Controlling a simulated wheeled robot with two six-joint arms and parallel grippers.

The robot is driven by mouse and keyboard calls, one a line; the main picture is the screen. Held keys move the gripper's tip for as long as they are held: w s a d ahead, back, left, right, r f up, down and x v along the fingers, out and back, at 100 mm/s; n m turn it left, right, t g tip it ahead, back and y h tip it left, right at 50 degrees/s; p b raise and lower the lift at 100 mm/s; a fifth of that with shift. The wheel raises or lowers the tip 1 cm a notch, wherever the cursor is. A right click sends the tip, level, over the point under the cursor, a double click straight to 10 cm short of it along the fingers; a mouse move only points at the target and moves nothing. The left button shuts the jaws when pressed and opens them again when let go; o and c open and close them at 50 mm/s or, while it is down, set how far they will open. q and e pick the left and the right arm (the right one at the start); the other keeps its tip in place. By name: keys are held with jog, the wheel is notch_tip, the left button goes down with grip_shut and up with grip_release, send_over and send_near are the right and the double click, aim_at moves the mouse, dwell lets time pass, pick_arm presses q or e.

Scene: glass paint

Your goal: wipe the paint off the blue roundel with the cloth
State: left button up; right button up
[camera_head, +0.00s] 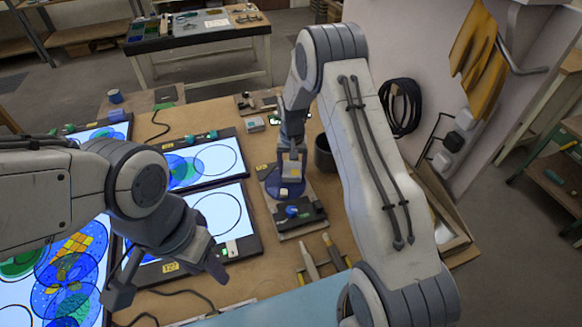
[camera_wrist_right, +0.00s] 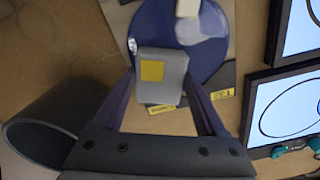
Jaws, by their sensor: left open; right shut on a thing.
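The blue roundel (camera_head: 271,187) lies on a stand on the bench. In the right wrist view the roundel (camera_wrist_right: 215,70) is dark blue with a pale, cloudy patch (camera_wrist_right: 204,50) on it. My right gripper (camera_wrist_right: 162,98) is over its near edge, shut on a grey pad with a yellow square, which I take for the cloth (camera_wrist_right: 172,90). The cloth also shows in the head view (camera_head: 292,168). I cannot tell whether it touches the glass. My left gripper (camera_head: 167,281) is open and empty, over the lit panels at the left.
Lit panels (camera_head: 222,212) with drawn circles fill the bench's left part. A dark cup (camera_wrist_right: 50,135) stands close beside my right gripper. Brushes (camera_head: 308,262) lie near the front edge.

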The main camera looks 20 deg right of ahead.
aim_at(274, 180)
jog(key=shift+r+p, duration=1.75)
jog(key=shift+r, duration=0.8)
jog(key=s+p, duration=0.1)
jog(key=p, duration=0.1)
jog(key=s+r+p, duration=0.1)
jog(key=p, duration=0.1)
jog(key=shift+s+d+r, duration=0.1)
jog(key=shift+d+r, duration=0.05)
jog(key=shift+d, duration=0.15)
jog(key=shift+s+p, duration=0.15)
jog(key=shift+p, duration=0.25)
notch_tip(274, 180, down, 6)
jog(key=b, duration=0.3)
jog(key=shift+r+b, duration=0.25)
jog(key=shift+b, duration=0.05)
jog(key=w+a, duration=0.1)
jog(key=a, duration=0.3)
jog(key=w+a, duration=0.1)
jog(key=a, duration=0.1)
jog(key=shift+w+a+r, duration=0.15)
jog(key=shift+w+a, duration=0.1)
jog(key=shift+w, duration=0.05)
